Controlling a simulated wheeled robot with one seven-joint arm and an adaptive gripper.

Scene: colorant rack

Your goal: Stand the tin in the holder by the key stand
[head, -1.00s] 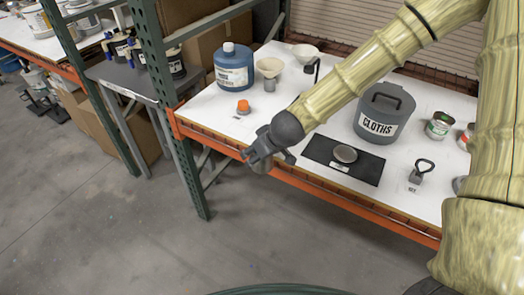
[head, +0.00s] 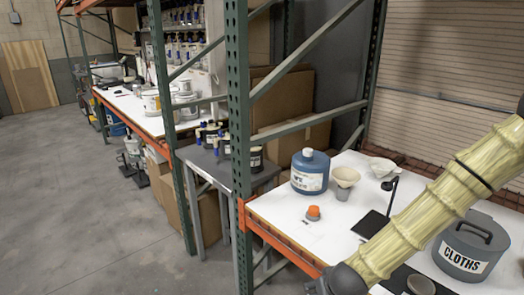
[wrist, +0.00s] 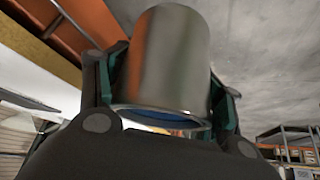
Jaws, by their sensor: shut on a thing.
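A plain metal tin (wrist: 170,60) fills the middle of the wrist view, its shiny side reflecting some orange. My gripper (wrist: 172,88) is shut on it, with a dark green-padded finger on each side. A blue band shows inside the tin's near rim. In the head view only part of my gripper (head: 322,286) shows at the bottom edge, by the front of the white bench (head: 285,205); the tin is hidden or cut off there. I cannot make out the key stand or its holder in the current views.
A green rack post (head: 238,130) stands at the bench's left end. Floor at left is open.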

